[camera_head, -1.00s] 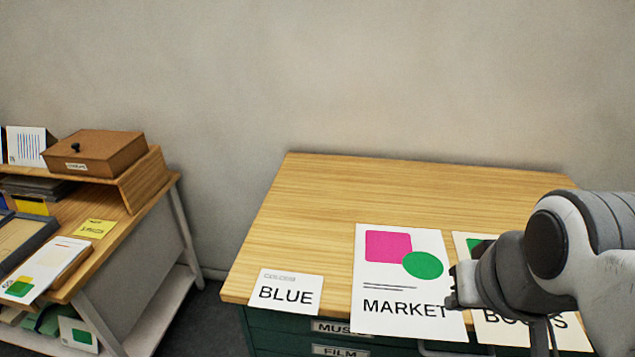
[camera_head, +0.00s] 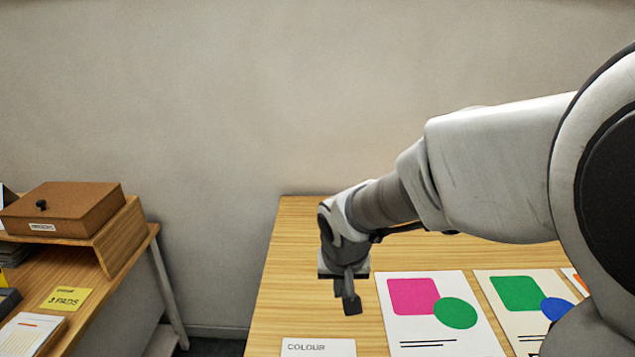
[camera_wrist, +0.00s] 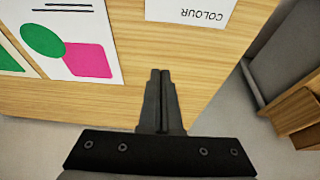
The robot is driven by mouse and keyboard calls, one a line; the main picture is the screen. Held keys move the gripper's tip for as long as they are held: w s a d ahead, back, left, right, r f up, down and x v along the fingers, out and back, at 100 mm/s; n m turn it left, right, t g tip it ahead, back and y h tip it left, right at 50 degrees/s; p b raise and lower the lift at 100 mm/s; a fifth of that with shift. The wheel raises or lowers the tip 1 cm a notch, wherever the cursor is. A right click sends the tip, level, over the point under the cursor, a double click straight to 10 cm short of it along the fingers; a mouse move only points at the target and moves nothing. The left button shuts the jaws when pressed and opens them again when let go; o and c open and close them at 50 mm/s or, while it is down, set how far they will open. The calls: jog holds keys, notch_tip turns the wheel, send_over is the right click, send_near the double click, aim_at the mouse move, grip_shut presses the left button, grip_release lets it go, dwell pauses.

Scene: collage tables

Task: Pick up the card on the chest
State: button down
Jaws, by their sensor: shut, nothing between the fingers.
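The white card (camera_head: 318,348) headed COLOUR lies flat on the wooden top of the chest (camera_head: 290,265), at its front left. The head view cuts off the card's lower part. The card also shows upside down at the top edge of the wrist view (camera_wrist: 190,10), partly cut off. My gripper (camera_head: 351,304) hangs above the chest top, beyond the card and a little to its right, pointing down. In the wrist view its two fingers (camera_wrist: 160,73) are together and empty, apart from the card.
A poster (camera_head: 410,340) with a pink square and green circle lies right of the card. Another poster (camera_head: 500,320) lies beside it. A table at the left holds a brown box (camera_head: 65,208) and a yellow note (camera_head: 67,299). The chest top behind the posters is bare.

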aim_at(330, 340)
jog(key=x, duration=0.4)
jog(key=a+b+x, duration=0.1)
jog(key=x, duration=0.7)
jog(key=shift+w+a+f+b, duration=0.15)
jog(key=shift+a+f+b, duration=0.25)
jog(key=s, duration=0.3)
jog(key=shift+s+r, duration=0.15)
jog(key=shift+r, duration=0.05)
jog(key=shift+s, duration=0.35)
jog(key=shift+s+a+f+b, duration=0.1)
jog(key=shift+s+b, duration=0.5)
jog(key=shift+b, duration=0.05)
jog(key=shift+s, duration=0.4)
